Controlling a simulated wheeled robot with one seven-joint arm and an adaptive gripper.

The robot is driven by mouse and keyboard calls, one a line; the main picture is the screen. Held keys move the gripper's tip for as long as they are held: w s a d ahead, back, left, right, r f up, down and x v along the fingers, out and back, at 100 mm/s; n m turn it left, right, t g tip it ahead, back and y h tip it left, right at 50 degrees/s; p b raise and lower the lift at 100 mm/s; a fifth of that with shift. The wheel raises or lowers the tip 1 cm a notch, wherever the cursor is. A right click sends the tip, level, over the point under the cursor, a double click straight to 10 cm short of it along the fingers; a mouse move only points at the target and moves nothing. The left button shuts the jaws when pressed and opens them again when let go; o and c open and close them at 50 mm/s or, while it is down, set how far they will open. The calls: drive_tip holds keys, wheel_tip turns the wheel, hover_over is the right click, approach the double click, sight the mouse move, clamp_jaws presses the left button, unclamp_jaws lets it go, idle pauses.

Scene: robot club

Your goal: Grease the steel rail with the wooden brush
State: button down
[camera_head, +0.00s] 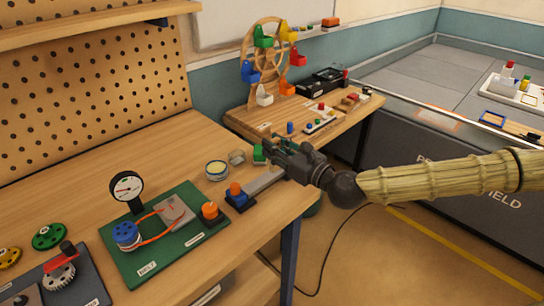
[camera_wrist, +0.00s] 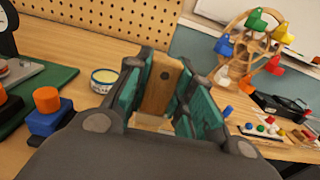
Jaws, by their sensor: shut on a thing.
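My gripper (camera_head: 270,152) is over the right end of the workbench. In the wrist view my gripper (camera_wrist: 165,100) has its green finger pads shut on the wooden brush (camera_wrist: 160,85); its flat handle with a dark hole stands between them. The bristle end is mostly hidden. The steel rail (camera_head: 262,181) is a grey bar on the bench, running from a blue block with an orange knob (camera_head: 236,190) to beneath my gripper, which hides its far end. I cannot tell whether the brush touches the rail. A round tin with pale yellow contents (camera_head: 216,168) stands open left of my gripper.
A small glass jar (camera_head: 237,157) stands behind the tin. A green board with a gauge and belt pulleys (camera_head: 150,255) lies to the left. A second table (camera_head: 250,120) with a colourful wheel (camera_head: 265,60) is behind. Bare bench lies behind the green board.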

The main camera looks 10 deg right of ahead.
drive_tip(key=shift+w+a+r+p, duration=0.15)
drive_tip(key=shift+a+r+p, duration=0.05)
drive_tip(key=shift+p, duration=0.1)
drive_tip(key=w+a+r+p, duration=0.2)
drive_tip(key=w+a+p, duration=0.1)
drive_tip(key=a+p, duration=0.45)
drive_tip(key=w+a+r+p, duration=0.2)
drive_tip(key=w+a+p, duration=0.1)
drive_tip(key=a+p, duration=0.5)
drive_tip(key=shift+a+f+b, duration=0.2)
drive_tip(key=shift+f+b, duration=0.6)
drive_tip(key=shift+f, duration=0.7)
drive_tip(key=shift+a+f+b, duration=0.2)
drive_tip(key=shift+f+b, duration=0.6)
drive_tip(key=shift+f, duration=0.7)
drive_tip(key=shift+f+b, duration=0.5)
drive_tip(key=shift+b, duration=0.05)
drive_tip(key=shift+r, duration=0.1)
wheel_tip(320, 180, up, 7)
drive_tip(key=p, duration=0.1)
idle(0.4)
